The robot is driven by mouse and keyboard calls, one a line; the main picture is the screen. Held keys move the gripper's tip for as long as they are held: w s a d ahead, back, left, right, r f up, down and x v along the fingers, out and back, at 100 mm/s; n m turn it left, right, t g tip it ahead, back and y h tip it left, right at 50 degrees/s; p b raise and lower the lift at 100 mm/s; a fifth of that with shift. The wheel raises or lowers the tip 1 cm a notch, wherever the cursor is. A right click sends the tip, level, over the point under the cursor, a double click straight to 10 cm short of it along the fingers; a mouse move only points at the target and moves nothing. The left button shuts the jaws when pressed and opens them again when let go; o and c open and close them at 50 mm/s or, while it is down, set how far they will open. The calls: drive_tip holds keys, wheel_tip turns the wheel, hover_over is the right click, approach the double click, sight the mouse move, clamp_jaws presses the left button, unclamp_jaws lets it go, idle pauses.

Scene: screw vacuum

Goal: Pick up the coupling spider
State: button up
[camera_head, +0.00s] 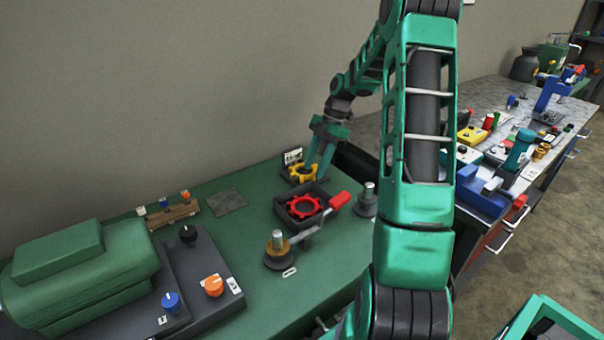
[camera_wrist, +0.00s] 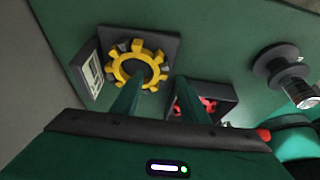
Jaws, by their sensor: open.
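A yellow toothed ring, which looks like the coupling spider, lies flat on a dark square plate (camera_wrist: 168,47) at the far end of the green table. In the wrist view the ring (camera_wrist: 117,72) is above and left of centre, and in the head view it (camera_head: 294,173) sits below my gripper tip. My gripper (camera_wrist: 160,98) is open and empty, its two fingers apart. The left finger overlaps the ring's lower edge in the wrist view; I cannot tell if they touch. The right finger lies to the ring's right. In the head view my gripper (camera_head: 320,158) partly hides the ring.
A black box (camera_head: 283,214) with a red toothed ring (camera_head: 290,207) stands close in front, with a red-handled lever (camera_head: 338,201) beside it. A label stand (camera_wrist: 91,79) is left of the plate. A round metal post (camera_head: 369,197) stands right. A grey wall is behind.

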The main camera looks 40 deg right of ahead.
drive_tip(key=shift+x, duration=1)
clamp_jaws()
drive_tip(key=shift+r, duration=0.1)
